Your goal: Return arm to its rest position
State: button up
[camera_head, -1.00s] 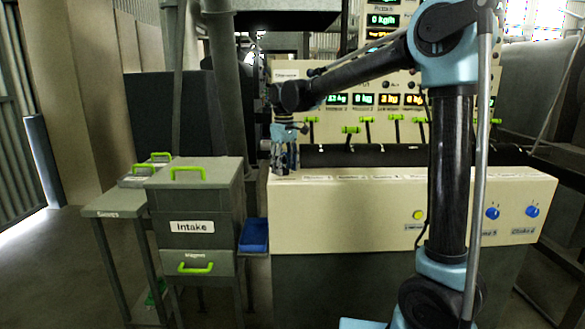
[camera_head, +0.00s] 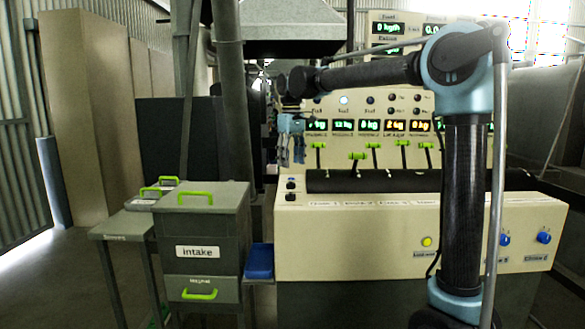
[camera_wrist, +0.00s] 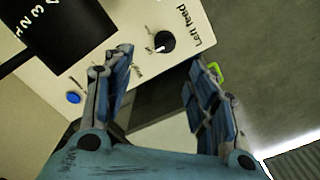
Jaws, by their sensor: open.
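My gripper (camera_head: 291,150) hangs with its fingers down at the left end of the cream control console (camera_head: 350,245) in the head view. My arm reaches to it from the right, with its forearm nearly level. In the wrist view my gripper (camera_wrist: 160,90) has its two blue-padded fingers well apart, with nothing between them. Behind the fingers, the wrist view shows a black knob (camera_wrist: 164,42) labelled "Left feed" and a blue button (camera_wrist: 74,97) on a cream panel.
Left of the console stand a grey "intake" box (camera_head: 205,225) with green handles, a small side table (camera_head: 118,226) and a blue tray (camera_head: 259,261). Behind the console is a panel with lit displays (camera_head: 369,124) and green levers (camera_head: 358,155). Open floor lies at the left.

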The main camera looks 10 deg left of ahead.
jog(key=shift+d, duration=0.1)
jog(key=s+d+f+m, duration=0.2)
jog(key=d+f, duration=0.1)
jog(key=d, duration=0.6)
jog(key=s+d+f+m+t, duration=0.1)
jog(key=s+d+f, duration=0.1)
jog(key=d, duration=0.7)
jog(key=s+d+f+m, duration=0.2)
jog(key=s+d+f, duration=0.1)
jog(key=d, duration=0.5)
jog(key=s+d+f+m, duration=0.3)
jog(key=s+d+f, duration=0.5)
jog(key=f, duration=0.2)
jog(key=s+d+f+m+t, duration=0.1)
jog(key=s+d+f+m, duration=0.2)
jog(key=s+d+f, duration=0.6)
jog(key=shift+f+m, duration=0.3)
jog(key=shift+f, duration=0.65)
